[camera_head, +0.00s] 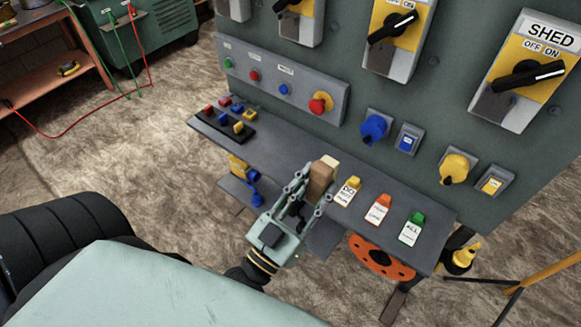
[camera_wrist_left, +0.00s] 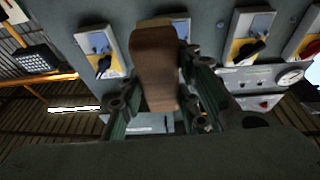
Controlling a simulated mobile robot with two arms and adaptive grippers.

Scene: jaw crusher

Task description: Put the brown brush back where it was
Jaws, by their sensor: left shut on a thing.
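The brown brush (camera_head: 321,177) is a wooden block-shaped piece held between the fingers of my left gripper (camera_head: 305,196). In the left wrist view the brush (camera_wrist_left: 156,65) stands up between the two dark green fingers (camera_wrist_left: 152,105). My left gripper is shut on it, over the front edge of the grey shelf (camera_head: 285,160) of the control panel. In the head view the brush is just left of the yellow-topped tag. The fingers hide its lower part, and I cannot tell whether it touches the shelf. My right gripper is not in view.
A black tray (camera_head: 224,126) with coloured blocks sits at the left. The panel (camera_head: 340,60) with switches rises behind. An orange disc (camera_head: 381,258) hangs below.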

